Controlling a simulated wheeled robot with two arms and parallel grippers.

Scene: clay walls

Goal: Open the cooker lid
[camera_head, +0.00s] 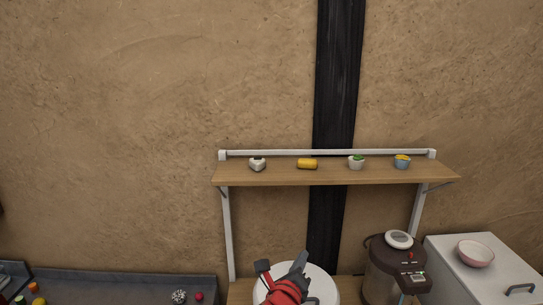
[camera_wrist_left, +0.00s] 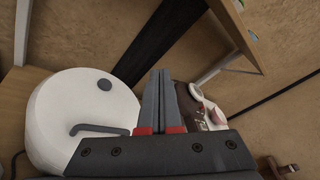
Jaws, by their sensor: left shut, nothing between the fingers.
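The white cooker (camera_head: 327,291) sits at the bottom middle of the head view, partly hidden by my left gripper and cut off by the frame edge. In the left wrist view its rounded white lid (camera_wrist_left: 62,105) appears down, with a round grey button (camera_wrist_left: 104,85) and a grey bar handle (camera_wrist_left: 100,130). My left gripper (camera_head: 301,258) is over the cooker in the head view. In the wrist view its fingers (camera_wrist_left: 158,75) are together and empty, to the right of the button and handle. My right gripper is not in view.
A dark brown appliance (camera_head: 383,268) stands right of the cooker. A white cabinet (camera_head: 455,270) with a pink bowl (camera_head: 475,253) is farther right. A wooden shelf (camera_head: 333,174) with small items hangs above. A grey counter (camera_head: 120,287) lies left.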

